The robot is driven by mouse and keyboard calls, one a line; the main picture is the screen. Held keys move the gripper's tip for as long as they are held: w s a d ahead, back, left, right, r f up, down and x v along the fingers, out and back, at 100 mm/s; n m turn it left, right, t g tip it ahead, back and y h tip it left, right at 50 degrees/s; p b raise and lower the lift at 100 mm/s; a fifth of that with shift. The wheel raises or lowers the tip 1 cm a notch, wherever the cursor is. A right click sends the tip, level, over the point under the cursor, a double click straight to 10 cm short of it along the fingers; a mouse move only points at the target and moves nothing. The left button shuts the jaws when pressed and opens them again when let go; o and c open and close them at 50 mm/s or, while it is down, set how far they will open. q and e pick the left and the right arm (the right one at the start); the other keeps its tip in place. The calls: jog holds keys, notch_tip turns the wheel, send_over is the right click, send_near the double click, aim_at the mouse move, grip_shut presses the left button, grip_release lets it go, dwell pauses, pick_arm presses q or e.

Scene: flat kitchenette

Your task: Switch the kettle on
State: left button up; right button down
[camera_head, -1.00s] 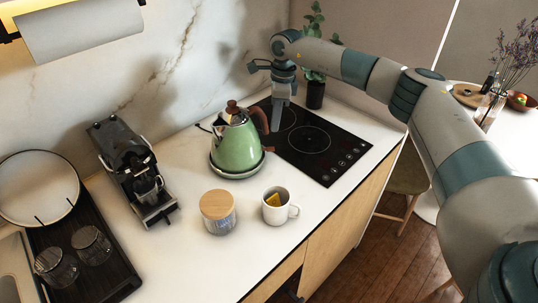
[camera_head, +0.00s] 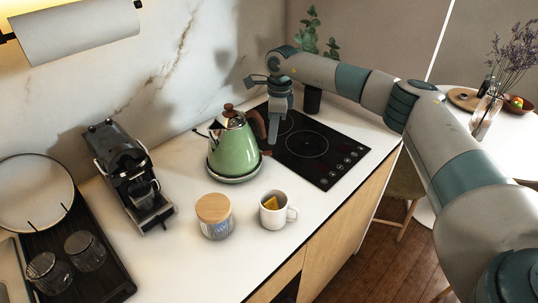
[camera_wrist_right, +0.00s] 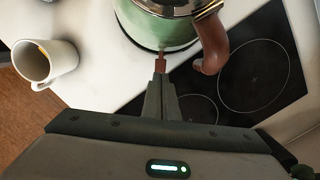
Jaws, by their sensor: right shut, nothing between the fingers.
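The green kettle (camera_head: 234,146) stands upright on its round base (camera_head: 233,178) on the counter, with a brown handle on its right side. My right gripper (camera_head: 273,140) is shut and empty, pointing down beside the handle. In the right wrist view the shut fingertips (camera_wrist_right: 160,73) are at a small reddish-brown tab (camera_wrist_right: 159,63) low on the kettle (camera_wrist_right: 163,30), beside the curved handle (camera_wrist_right: 212,42). I cannot tell whether they touch the tab. My left gripper is not in view.
A black hob (camera_head: 318,150) lies right of the kettle. A white mug (camera_head: 272,211) and a wooden-lidded jar (camera_head: 214,214) stand in front of it. A coffee machine (camera_head: 128,175) stands to the left. A plant in a dark pot (camera_head: 312,99) is behind my right arm.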

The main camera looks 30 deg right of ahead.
aim_at(271, 152)
jog(key=shift+w+a+f+b, duration=0.15)
jog(key=shift+f+b, duration=0.45)
jog(key=shift+f, duration=1.2)
jog(key=shift+f+b, duration=0.6)
jog(key=shift+f, duration=0.2)
jog(key=shift+s+d+r, duration=0.3)
jog(key=shift+s+d, duration=0.1)
jog(key=shift+d, duration=0.3)
jog(key=shift+s+d+r, duration=0.25)
jog(key=shift+s+d, duration=0.1)
jog(key=shift+d, duration=0.35)
jog(key=shift+w+a, duration=0.1)
